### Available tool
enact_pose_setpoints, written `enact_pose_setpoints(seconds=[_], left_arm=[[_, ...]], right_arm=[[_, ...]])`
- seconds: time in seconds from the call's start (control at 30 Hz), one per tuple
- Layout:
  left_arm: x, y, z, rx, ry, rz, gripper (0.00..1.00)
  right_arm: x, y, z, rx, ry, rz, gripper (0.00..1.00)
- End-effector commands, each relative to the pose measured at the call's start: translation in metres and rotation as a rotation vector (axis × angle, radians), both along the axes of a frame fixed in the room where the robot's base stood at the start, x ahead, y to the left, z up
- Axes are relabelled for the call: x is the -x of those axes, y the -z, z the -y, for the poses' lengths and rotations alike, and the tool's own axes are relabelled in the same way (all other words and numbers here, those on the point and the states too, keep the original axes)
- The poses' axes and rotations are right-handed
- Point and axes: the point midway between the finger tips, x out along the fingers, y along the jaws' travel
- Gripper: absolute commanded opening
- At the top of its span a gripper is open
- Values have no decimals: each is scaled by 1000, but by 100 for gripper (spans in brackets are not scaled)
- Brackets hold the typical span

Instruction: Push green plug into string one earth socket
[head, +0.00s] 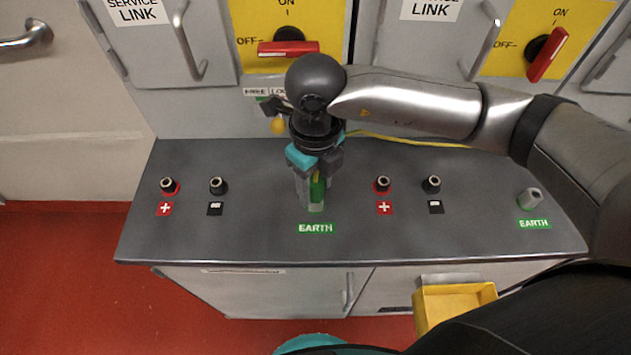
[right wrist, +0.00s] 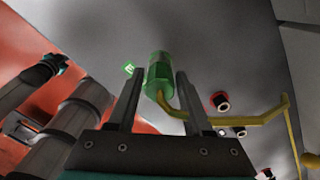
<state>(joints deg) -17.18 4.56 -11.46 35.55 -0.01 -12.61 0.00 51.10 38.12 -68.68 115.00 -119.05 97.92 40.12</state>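The green plug (head: 317,189) stands roughly upright above the left EARTH label (head: 316,228) on the grey bench top. In the right wrist view the plug (right wrist: 158,72) has a yellow cable leaving its near end. My right gripper (head: 318,180) reaches down over the plug. Its two fingers (right wrist: 160,100) stand on either side of the plug, with narrow gaps showing, so it looks open. The earth socket at this label is hidden by the plug and fingers; I cannot tell how deep the plug sits.
Red and black sockets (head: 167,184) (head: 217,185) stand to the left, and another red (head: 382,184) and black pair (head: 432,184) to the right. A second earth socket (head: 530,198) is at far right. The yellow cable (head: 420,143) runs rightward behind. A yellow bin (head: 455,302) hangs in front.

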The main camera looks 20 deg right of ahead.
Motion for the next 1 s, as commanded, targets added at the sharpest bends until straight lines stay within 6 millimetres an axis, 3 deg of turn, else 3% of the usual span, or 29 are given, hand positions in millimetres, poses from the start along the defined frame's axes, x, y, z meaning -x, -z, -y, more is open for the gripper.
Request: enact_pose_setpoints(seconds=[0.17,0.43,0.57,1.0], left_arm=[[0,0,0,0,0,0,0],[0,0,0,0,0,0,0],[0,-2,0,0,0,0,0],[0,-12,0,0,0,0,0]], right_arm=[[0,0,0,0,0,0,72],[0,-1,0,0,0,0,72],[-1,-12,0,-2,-1,1,72],[-1,-110,0,-1,-1,6,72]])
